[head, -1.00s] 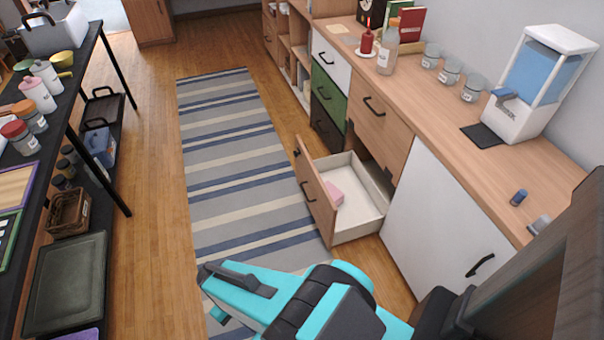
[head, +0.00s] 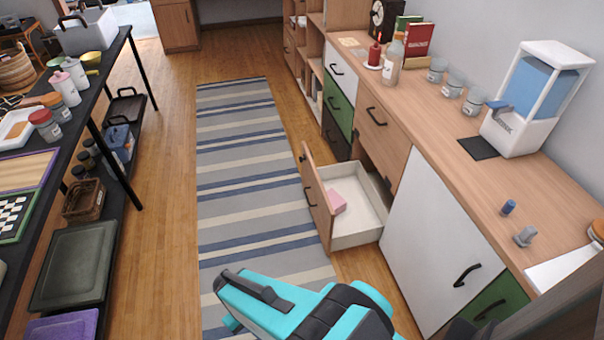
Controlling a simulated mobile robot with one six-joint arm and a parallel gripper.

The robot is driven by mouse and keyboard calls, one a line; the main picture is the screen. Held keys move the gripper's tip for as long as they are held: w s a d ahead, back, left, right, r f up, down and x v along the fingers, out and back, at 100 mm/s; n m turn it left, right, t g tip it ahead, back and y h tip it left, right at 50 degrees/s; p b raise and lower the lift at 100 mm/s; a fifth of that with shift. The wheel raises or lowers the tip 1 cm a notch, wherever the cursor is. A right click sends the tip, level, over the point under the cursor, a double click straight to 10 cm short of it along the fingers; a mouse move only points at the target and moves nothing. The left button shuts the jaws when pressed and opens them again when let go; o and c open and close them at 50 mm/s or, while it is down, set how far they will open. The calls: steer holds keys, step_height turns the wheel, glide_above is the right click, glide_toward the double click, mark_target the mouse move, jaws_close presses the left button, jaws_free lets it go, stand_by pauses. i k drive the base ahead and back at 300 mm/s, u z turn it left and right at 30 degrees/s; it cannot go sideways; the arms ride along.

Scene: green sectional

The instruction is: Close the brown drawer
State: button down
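The brown drawer (head: 318,196) is pulled well out of the lower part of the wooden counter, over the floor beside the rug.
A white cabinet door (head: 432,235) is right of the drawer. The counter top (head: 500,180) carries a water dispenser (head: 530,100) and several jars. A black shelf table (head: 112,55) stands at the left. The striped rug (head: 240,150) between them is clear.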

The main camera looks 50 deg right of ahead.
mark_target(364, 220)
steer(key=u, duration=0.5)
steer(key=i, duration=0.45)
steer(key=u, duration=0.1)
